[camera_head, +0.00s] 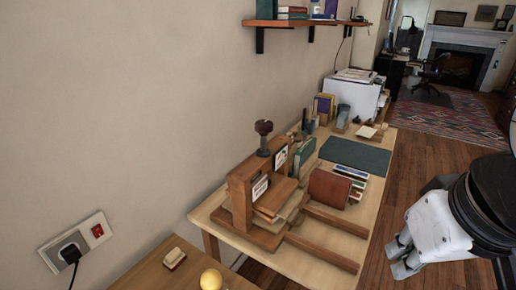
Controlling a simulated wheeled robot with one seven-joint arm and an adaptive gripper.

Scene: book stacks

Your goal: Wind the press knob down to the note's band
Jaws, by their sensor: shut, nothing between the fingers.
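A wooden book press (240,200) stands on the left part of the light wooden table. Its dark knob (263,128) sits on a screw standing up from the top beam. Two small pale labels show on the press: an upper one (281,157) near the screw and a lower one (260,187) on the front. Their writing is too small to read, and I cannot tell a band. My gripper (402,258) is shut and empty at the lower right, over the floor beside the table, well away from the knob.
A brown roll-like block (329,188), a dark green mat (355,156) and upright books lie beyond the press. Two wooden rails (322,252) reach toward the table's front edge. A shelf (300,22) hangs above. A yellow ball (211,279) rests on a nearer table.

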